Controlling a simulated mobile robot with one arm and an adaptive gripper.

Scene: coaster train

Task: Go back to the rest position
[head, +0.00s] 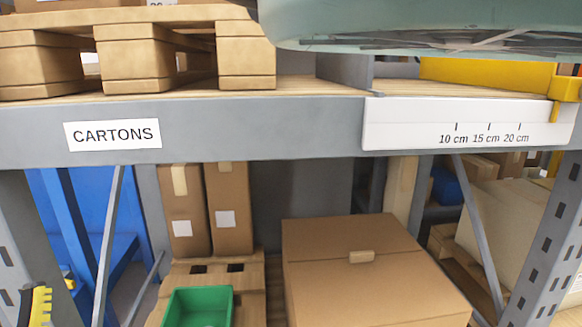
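My gripper is not in view. No part of my arm can be made out for sure, so its pose does not show. In front of me is a grey rack beam (255,128) with a white label reading CARTONS (113,135) on its left. A white scale plate (410,125) marked 10 cm, 15 cm and 20 cm is on its right.
A wooden pallet (137,55) stands on the shelf. A large pale green object (420,20) hangs into the top right. Below are a big carton (350,250), tall cartons (228,205) and a green bin (198,305). A yellow-black piece (38,305) shows at lower left.

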